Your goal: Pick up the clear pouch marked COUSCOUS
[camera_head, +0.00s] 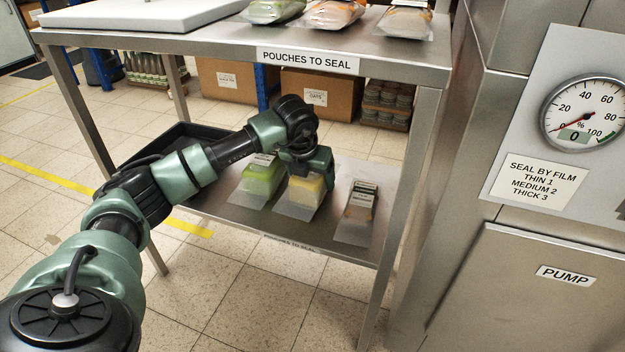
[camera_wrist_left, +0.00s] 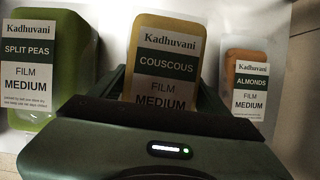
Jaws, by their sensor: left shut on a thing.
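The clear pouch marked COUSCOUS (camera_head: 304,193) holds yellow contents and is on the lower shelf, between two other pouches. Its label reads COUSCOUS, FILM MEDIUM in the left wrist view (camera_wrist_left: 166,65). My left gripper (camera_head: 308,172) reaches down over it from above and is shut on it. The gripper body hides the lower part of the label in the left wrist view. I cannot tell whether the pouch is clear of the shelf. My right gripper is not in view.
A green SPLIT PEAS pouch (camera_head: 260,181) lies to the left and a brown ALMONDS pouch (camera_head: 358,215) to the right on the lower shelf (camera_head: 330,238). A black tray (camera_head: 185,150) is at the shelf's left. The upper shelf (camera_head: 215,40) overhangs, and metal legs stand at the corners.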

